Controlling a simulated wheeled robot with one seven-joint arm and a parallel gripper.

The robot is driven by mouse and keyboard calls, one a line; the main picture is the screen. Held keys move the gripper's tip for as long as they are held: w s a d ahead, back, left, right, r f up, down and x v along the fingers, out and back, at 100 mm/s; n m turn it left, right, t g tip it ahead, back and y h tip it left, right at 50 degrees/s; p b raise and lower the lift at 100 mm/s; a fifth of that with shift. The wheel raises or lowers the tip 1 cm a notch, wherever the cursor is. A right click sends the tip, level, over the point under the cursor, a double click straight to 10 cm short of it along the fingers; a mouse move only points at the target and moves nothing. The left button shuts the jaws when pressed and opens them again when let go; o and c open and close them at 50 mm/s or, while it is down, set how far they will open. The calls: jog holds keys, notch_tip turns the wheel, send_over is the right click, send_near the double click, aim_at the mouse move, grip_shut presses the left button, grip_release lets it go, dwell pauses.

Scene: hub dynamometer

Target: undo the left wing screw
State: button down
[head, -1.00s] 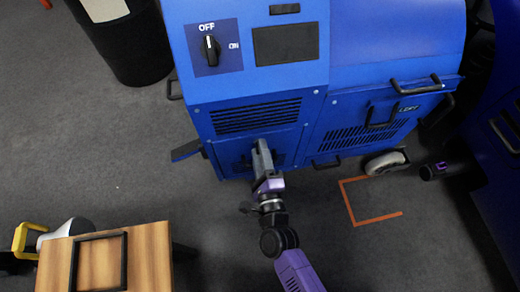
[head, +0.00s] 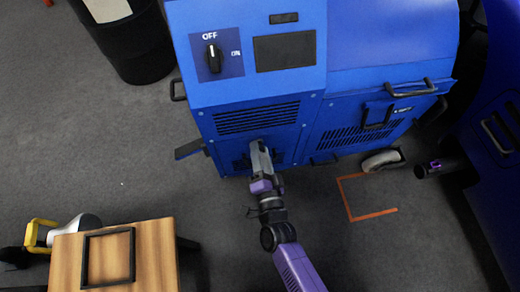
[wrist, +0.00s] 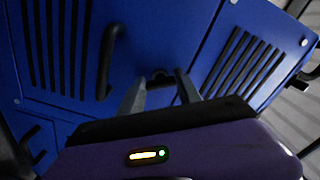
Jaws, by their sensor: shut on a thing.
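A small dark fitting (wrist: 160,77), which I take to be the left wing screw, sits low on the front of the blue machine (head: 350,60). In the wrist view it lies between the tips of my gripper (wrist: 160,84), whose two grey fingers are shut on it. In the head view my gripper (head: 257,146) reaches the lower front panel below the vent slots. The fingers hide the screw there, and its wings are too dark to make out.
A rotary switch (head: 213,58) points near OFF. A wooden table (head: 154,255) with a black frame stands lower left. Floor lies open to the left.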

jog(key=n+p, duration=0.1)
jog(key=n, duration=0.4)
jog(key=shift+f+n, duration=0.1)
jog(key=shift+n, duration=0.2)
jog(key=n, duration=0.5)
jog(key=shift+d+p, duration=0.1)
jog(key=shift+p, duration=0.2)
jog(key=shift+f+n, duration=0.1)
jog(key=shift+n, duration=0.3)
jog(key=c, duration=0.8)
grip_release()
jog(key=shift+c, duration=0.2)
jog(key=p+v, duration=0.2)
jog(key=v, duration=0.5)
jog(key=shift+s, duration=0.4)
jog(key=shift+d, duration=0.15)
